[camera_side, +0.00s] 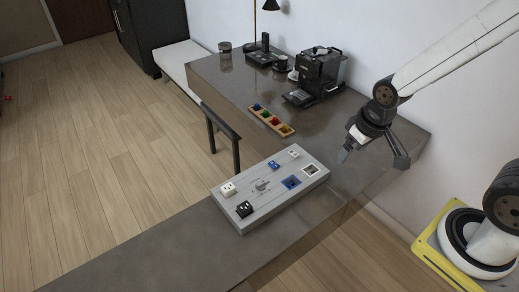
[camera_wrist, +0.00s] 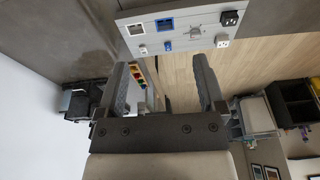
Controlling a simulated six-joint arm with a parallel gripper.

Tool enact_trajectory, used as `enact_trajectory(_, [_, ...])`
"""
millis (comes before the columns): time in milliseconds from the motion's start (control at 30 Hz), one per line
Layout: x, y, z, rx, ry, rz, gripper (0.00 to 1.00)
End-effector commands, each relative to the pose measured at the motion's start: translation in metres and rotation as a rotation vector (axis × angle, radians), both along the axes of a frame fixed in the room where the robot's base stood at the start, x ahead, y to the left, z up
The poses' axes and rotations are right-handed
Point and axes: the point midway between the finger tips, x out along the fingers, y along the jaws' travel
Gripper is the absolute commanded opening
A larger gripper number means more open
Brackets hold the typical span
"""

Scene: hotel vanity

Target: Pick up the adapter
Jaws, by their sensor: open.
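A grey board (camera_side: 225,205) lies on the dark desk with several small plug-like pieces and sockets on it. A black block (camera_side: 244,209) sits at its near left corner, with a white block (camera_side: 228,188) beside it; the black block also shows in the wrist view (camera_wrist: 229,18). A small blue piece (camera_side: 274,165) and a small white piece (camera_side: 293,153) are along the far edge. I cannot tell for certain which piece is the adapter. My gripper (camera_side: 372,157) is open and empty, above the desk to the right of the board; its fingers frame the wrist view (camera_wrist: 160,62).
A blue square socket (camera_side: 291,182), a white square socket (camera_side: 311,170) and a grey dial (camera_side: 262,185) are on the board. A wooden tray (camera_side: 262,115) of coloured pieces and a coffee machine (camera_side: 320,72) stand behind. A chair (camera_side: 220,125) is at the desk's left edge.

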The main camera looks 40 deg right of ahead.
Motion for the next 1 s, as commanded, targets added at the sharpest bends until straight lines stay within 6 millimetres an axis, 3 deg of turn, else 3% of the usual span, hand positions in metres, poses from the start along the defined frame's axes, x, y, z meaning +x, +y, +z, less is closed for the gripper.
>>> enact_trajectory(167, [0.024,0.006,-0.003,0.037,0.019,-0.095,0.88])
enact_trajectory(467, [0.091,0.025,-0.018,0.145,0.079,-0.383,0.88])
enact_trajectory(1000, [0.198,0.076,-0.081,0.332,0.237,-0.922,0.88])
